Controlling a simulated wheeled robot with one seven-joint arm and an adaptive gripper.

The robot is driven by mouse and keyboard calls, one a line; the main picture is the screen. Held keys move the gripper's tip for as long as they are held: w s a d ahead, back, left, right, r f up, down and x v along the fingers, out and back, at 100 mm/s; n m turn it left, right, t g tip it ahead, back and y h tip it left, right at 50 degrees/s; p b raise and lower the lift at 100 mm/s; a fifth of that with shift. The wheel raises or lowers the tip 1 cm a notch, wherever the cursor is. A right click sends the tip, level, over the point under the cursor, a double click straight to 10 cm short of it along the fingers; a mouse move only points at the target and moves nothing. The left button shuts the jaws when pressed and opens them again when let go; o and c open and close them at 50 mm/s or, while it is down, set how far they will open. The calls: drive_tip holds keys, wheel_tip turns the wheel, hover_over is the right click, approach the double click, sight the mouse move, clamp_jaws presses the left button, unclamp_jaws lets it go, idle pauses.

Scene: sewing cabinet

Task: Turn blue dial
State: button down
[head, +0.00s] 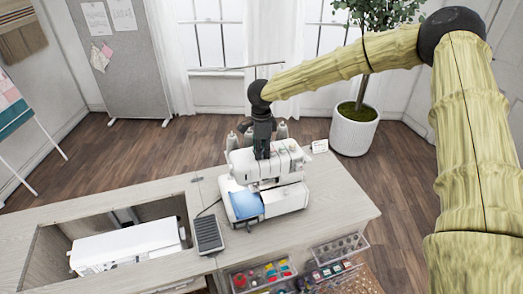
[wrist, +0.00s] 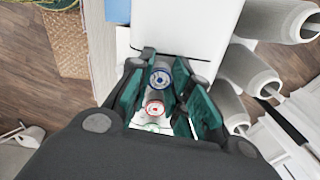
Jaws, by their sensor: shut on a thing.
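A white serger (head: 265,175) stands on the wooden cabinet top, with a light blue front panel at its lower left. My gripper (head: 263,150) points down onto the top of the serger. In the wrist view, a blue-ringed dial (wrist: 160,77) sits between the green-padded fingers of my gripper (wrist: 163,75), which are shut on it. A red-ringed dial (wrist: 155,108) and a green-ringed dial (wrist: 150,127) lie in line with it, nearer the palm in the picture. The dials are hidden behind my gripper in the head view.
Thread cones (wrist: 257,80) stand close beside my gripper. A foot pedal (head: 209,235) lies left of the serger. A white machine (head: 127,246) sits in the cabinet recess. Clear organizers (head: 340,246) are at the front edge. A potted plant (head: 354,130) stands behind.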

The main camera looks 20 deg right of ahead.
idle(0.4)
drive_tip(key=c, duration=1.3)
unclamp_jaws()
drive_tip(key=shift+r, duration=0.15)
wheel_tip(320, 180, up, 12)
drive_tip(key=shift+f, duration=0.15)
